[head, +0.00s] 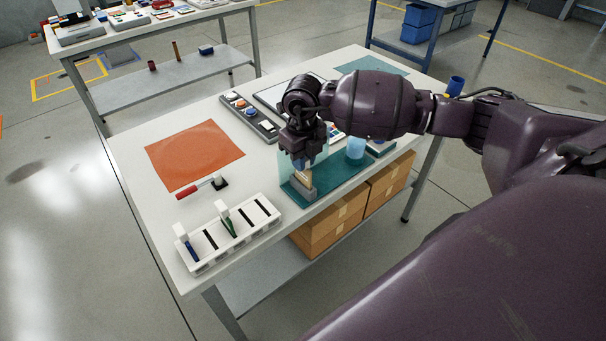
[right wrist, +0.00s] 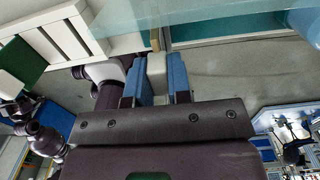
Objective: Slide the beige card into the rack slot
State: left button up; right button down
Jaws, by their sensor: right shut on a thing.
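The white rack (head: 217,258) stands near the front left of the table. A blue card (head: 191,248) and a green card (head: 229,226), each with a white top tab, stand in it, and several dark slots are empty. My right gripper (head: 304,163) points down over the teal mat, to the right of the rack. The beige card (head: 305,179) is below its fingers, upright at a grey block. In the right wrist view the blue fingers are shut on the card's pale tab (right wrist: 156,66). Whether the card's lower edge touches the block is unclear. My left gripper is out of view.
A clear panel (head: 318,158) stands right beside my gripper on the teal mat (head: 334,188). A red-handled tool (head: 187,191) lies behind the rack, near an orange mat (head: 194,148). A dark tray (head: 263,131) lies farther back.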

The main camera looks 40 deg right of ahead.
jog(key=shift+r, duration=0.2)
jog(key=shift+r+p, duration=0.55)
jog(key=shift+r, duration=0.25)
jog(key=shift+r, duration=0.35)
jog(key=shift+r+p, duration=0.25)
jog(key=shift+p, duration=0.05)
jog(key=shift+r, duration=0.4)
jog(key=shift+r+p, duration=0.1)
jog(key=shift+p, duration=0.2)
